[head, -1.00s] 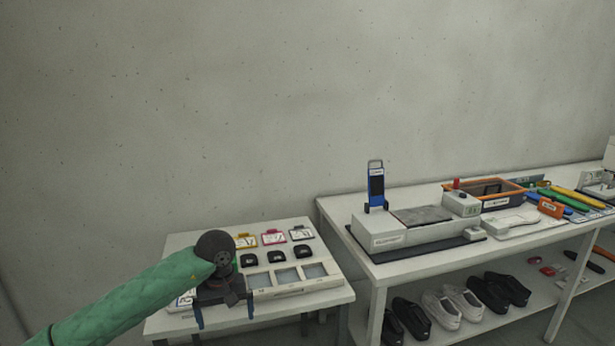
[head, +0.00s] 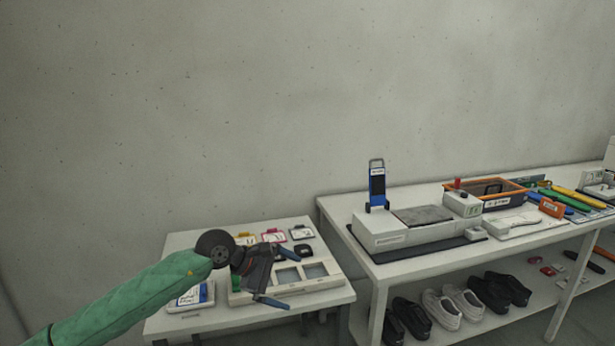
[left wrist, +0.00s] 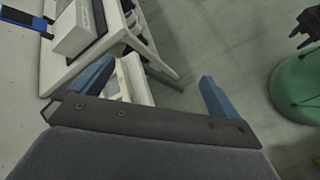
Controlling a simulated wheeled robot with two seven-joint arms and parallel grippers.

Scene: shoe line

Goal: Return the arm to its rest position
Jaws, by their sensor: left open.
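My left arm, in a green sleeve, comes in from the left in the head view. Its gripper (head: 281,277) is over the small white table (head: 215,322), with its two blue fingers apart and pointing right. The fingers also show apart in the left wrist view (left wrist: 157,88), with nothing between them. The gripper hides part of the white tray (head: 318,284) on that table. My right gripper is not in the head view.
A long white table (head: 405,265) on the right holds a white machine (head: 385,232), an orange-rimmed bin (head: 515,190) and tools. Black shoes (head: 410,315) and white shoes (head: 441,308) stand on its lower shelf. A bare wall is behind.

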